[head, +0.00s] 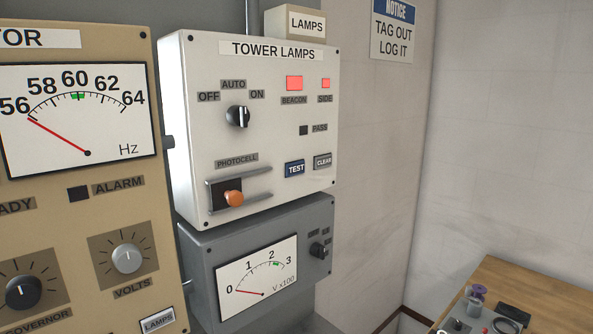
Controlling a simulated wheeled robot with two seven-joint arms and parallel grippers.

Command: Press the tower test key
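The TEST key (294,169) is a small dark blue button with white lettering. The pass lamp (303,130) is dark. The rotary knob (237,116) sits under the OFF, AUTO and ON labels. Neither of my grippers shows in the head view.
A tan panel (108,200) with a Hz meter stands at the left. A grey box (203,262) with a voltage meter hangs below the white panel. A wooden table (540,295) with small items is at the lower right. A tag-out notice (394,30) hangs on the wall.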

